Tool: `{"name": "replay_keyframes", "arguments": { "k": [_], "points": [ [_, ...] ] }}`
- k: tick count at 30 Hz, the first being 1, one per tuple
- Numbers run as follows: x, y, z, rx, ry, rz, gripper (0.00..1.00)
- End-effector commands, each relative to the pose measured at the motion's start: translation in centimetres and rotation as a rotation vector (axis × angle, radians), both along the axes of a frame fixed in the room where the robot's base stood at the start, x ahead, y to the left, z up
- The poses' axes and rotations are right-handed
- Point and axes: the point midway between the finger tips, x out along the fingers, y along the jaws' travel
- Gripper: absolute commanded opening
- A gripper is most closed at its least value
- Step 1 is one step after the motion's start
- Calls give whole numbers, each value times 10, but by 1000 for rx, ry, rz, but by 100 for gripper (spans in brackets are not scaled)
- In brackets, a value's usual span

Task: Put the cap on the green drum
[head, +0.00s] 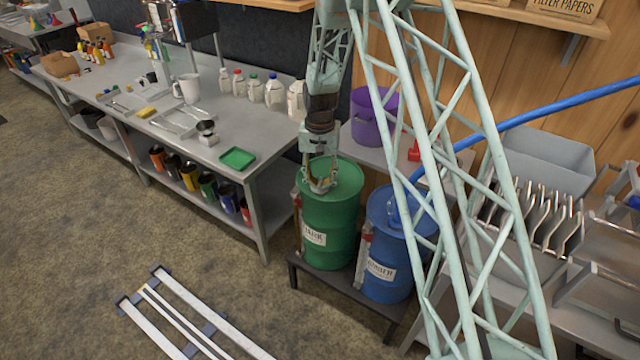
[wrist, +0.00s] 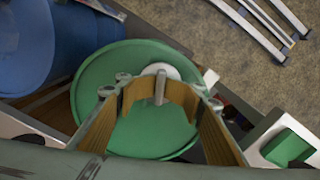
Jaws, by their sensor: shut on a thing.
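The green drum (head: 328,225) stands upright on a low dark stand, with a white label on its front. Its round top (wrist: 150,135) fills the middle of the wrist view. My gripper (head: 320,184) points down over the drum top, and it also shows in the wrist view (wrist: 160,92) with tan pads on its fingers. It is shut on the cap (wrist: 158,72), a pale disc with a grey upright stem between the pads. The cap appears near the edge of the drum top. I cannot tell whether it touches the drum. The fingers hide part of it.
A blue drum (head: 385,252) stands close on the right, with a blue hose (head: 540,108) above it. A steel bench (head: 262,135) with a green tray (head: 237,158) and jugs is at left. A purple bucket (head: 372,118) stands behind. The floor in front is partly clear.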

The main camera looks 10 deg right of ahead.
Motion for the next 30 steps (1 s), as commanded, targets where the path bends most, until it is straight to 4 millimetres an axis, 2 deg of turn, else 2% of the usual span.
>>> {"name": "replay_keyframes", "arguments": {
  "k": [9,23,24,30],
  "points": [
    [-1,0,-3,0,2,-146,12],
    [-1,0,-3,0,3,-157,12],
    [-1,0,-3,0,3,-157,27],
    [-1,0,-2,0,2,-157,45]
  ]
}}
